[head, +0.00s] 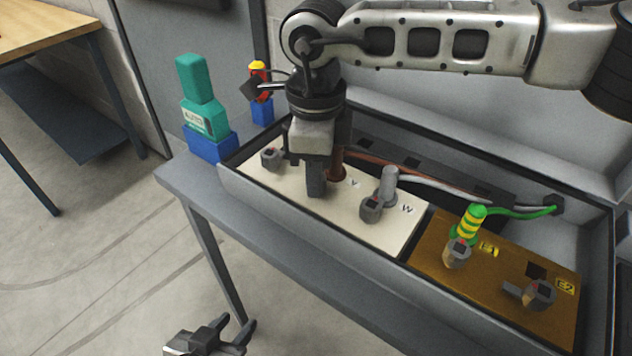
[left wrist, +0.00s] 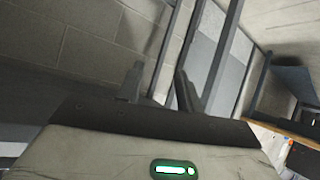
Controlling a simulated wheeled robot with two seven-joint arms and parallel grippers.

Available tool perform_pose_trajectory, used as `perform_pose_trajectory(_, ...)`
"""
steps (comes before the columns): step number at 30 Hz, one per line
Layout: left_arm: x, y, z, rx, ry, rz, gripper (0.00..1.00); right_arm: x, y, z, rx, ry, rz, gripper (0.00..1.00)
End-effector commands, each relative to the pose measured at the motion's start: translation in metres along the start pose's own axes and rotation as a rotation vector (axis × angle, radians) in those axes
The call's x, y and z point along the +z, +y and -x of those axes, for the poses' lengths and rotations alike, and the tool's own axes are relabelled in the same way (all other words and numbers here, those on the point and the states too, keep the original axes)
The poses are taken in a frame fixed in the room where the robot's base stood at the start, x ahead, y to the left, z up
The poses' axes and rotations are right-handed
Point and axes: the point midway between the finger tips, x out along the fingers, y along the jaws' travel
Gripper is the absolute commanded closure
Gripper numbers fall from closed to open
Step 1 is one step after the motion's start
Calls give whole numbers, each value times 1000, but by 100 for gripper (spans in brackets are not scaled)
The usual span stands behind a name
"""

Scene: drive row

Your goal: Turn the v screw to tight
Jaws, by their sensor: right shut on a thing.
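My right gripper (head: 316,188) points down onto the cream terminal panel (head: 300,205), just left of the V label (head: 355,184). It is shut on the V screw, which its fingers and body hide. I cannot see how far the screw is turned. The brown cable end (head: 337,165) stands right behind the fingers. My left gripper (head: 228,336) is low at the bottom edge, off the bench front. Its two fingers are apart and empty in the left wrist view (left wrist: 158,92).
Other grey screws stand at far left (head: 272,158), by W (head: 372,209), by E1 (head: 457,254) and by E2 (head: 541,294). A grey cable end (head: 389,185) and a green-yellow one (head: 468,222) rise behind. A teal tool (head: 199,98) stands in a blue holder (head: 211,146) at left.

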Motion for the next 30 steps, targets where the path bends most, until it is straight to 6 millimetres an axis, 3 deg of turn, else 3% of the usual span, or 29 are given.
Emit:
perform_pose_trajectory(15, 15, 2, -11, 13, 39, 40, 64, 0, -1, -1, -1, -2, -440, 96)
perform_pose_trajectory(30, 14, 2, -12, 15, 59, 25, 64, 0, -1, 2, -2, -2, -608, 96)
